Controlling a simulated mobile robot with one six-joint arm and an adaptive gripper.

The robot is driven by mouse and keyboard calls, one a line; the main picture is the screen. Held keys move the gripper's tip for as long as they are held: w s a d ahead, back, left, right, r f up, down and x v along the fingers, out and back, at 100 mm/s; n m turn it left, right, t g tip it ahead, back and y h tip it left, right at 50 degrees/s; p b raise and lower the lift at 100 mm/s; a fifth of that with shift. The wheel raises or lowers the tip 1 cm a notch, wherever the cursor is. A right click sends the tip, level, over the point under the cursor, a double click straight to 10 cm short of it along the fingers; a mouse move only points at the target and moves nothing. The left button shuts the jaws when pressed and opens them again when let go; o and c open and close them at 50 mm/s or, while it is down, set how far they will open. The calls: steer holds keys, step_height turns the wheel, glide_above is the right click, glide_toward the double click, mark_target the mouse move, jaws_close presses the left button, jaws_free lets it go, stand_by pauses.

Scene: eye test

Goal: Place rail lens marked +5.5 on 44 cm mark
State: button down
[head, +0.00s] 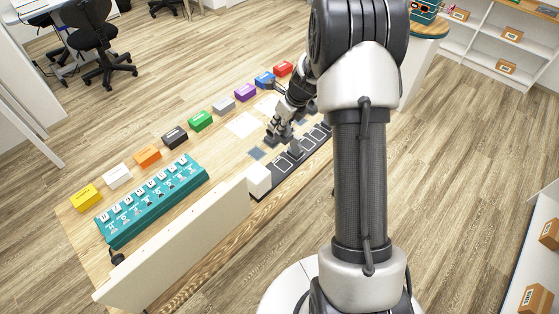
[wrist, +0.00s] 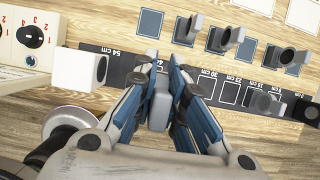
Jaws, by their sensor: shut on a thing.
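My gripper (wrist: 163,66) is shut on a grey block-like piece (wrist: 159,110), seen from above between the blue fingers. I cannot read any marking on it, so whether it is the +5.5 lens is not visible. The dark rail (wrist: 121,77) runs under the fingers, with printed labels such as 54 cm, 30 cm, 23 cm and 15 cm. A label partly hidden by the fingers looks like 44. The held piece is over or at the rail by this label; whether it touches is unclear. In the head view my gripper (head: 279,132) is beside the rail (head: 272,182).
Three dark lens holders (wrist: 228,38) stand on or beside blue-grey pads. Other dark pieces (wrist: 263,101) stand on the rail's low end. A white block (wrist: 93,68) sits by the 54 cm end. A teal tray (head: 150,211), coloured boxes (head: 147,156) and a cream panel (head: 180,250) are nearby.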

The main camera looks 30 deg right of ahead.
step_height(320, 180, down, 14)
steer(key=b, duration=0.5)
steer(key=shift+f+b, duration=0.2)
steer(key=shift+b, duration=0.2)
steer(key=shift+f, duration=0.2)
steer(key=c, duration=1.7)
jaws_free()
steer(key=shift+o, duration=0.2)
